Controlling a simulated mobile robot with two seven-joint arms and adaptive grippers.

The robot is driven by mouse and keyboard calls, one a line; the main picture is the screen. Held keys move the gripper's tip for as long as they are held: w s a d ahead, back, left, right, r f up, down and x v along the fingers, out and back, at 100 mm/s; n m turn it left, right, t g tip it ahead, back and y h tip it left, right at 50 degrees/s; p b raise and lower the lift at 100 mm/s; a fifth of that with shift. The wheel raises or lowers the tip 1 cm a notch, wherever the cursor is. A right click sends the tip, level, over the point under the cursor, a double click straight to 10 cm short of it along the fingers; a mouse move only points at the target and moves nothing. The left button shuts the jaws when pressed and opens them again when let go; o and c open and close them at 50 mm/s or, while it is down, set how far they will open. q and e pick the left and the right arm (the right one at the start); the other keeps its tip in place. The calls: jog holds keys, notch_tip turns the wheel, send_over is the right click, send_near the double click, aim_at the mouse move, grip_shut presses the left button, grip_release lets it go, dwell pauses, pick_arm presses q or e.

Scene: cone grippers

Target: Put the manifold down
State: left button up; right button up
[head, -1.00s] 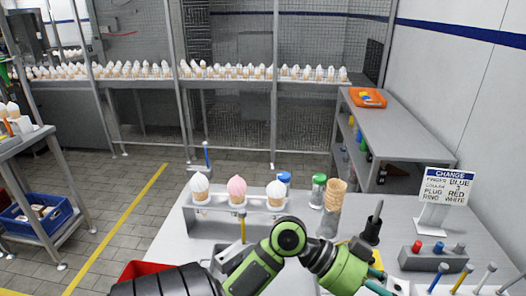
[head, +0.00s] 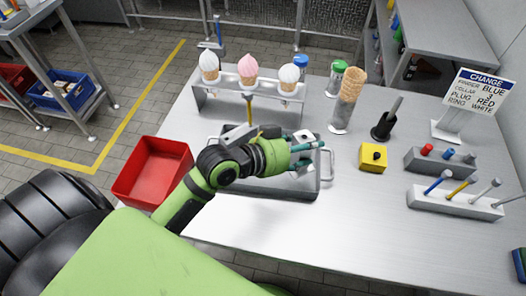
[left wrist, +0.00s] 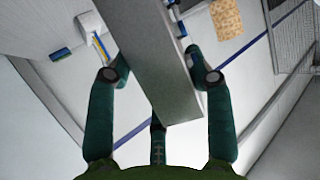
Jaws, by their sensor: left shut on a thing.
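In the left wrist view a long plain grey bar, which I take to be the manifold (left wrist: 150,50), runs between the teal fingers of my left gripper (left wrist: 155,75). The gripper is shut on it. In the head view my left gripper (head: 303,152) is above a shallow grey tray (head: 285,189) with a handle at its right end. There only a small pale part shows between the fingers, and the arm hides much of the tray. I cannot tell whether the manifold touches the tray. My right gripper is not in view.
A rack (head: 232,90) with three ice cream cones stands behind the tray. A red bin (head: 150,168) is left. A cone stack (head: 352,85), black holder (head: 383,126), yellow block (head: 373,157) and peg rack (head: 455,203) stand right.

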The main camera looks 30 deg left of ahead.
pick_arm(q)
jog(key=d+r+n+t+y+p, duration=0.1)
jog(key=d+r+n+y, duration=0.1)
jog(key=d, duration=0.6)
jog(key=shift+w+a+f+p, duration=0.4)
jog(key=shift+w+a+f, duration=0.35)
jog(key=shift+a+f, duration=1.05)
jog(key=shift+w+a+f+p, duration=0.35)
jog(key=shift+w+a+f, duration=0.45)
jog(key=shift+a+f, duration=0.95)
jog(key=shift+w+a+f+p, duration=0.4)
jog(key=shift+w+a+f, duration=0.35)
jog(key=shift+a+f, duration=1)
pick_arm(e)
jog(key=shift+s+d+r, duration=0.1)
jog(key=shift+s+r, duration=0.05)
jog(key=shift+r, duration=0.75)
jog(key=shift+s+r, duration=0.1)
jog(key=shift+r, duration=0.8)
pick_arm(q)
jog(key=o, duration=1.3)
jog(key=shift+o, duration=0.2)
jog(key=shift+s, duration=0.1)
jog(key=b+v, duration=0.1)
jog(key=v, duration=1.1)
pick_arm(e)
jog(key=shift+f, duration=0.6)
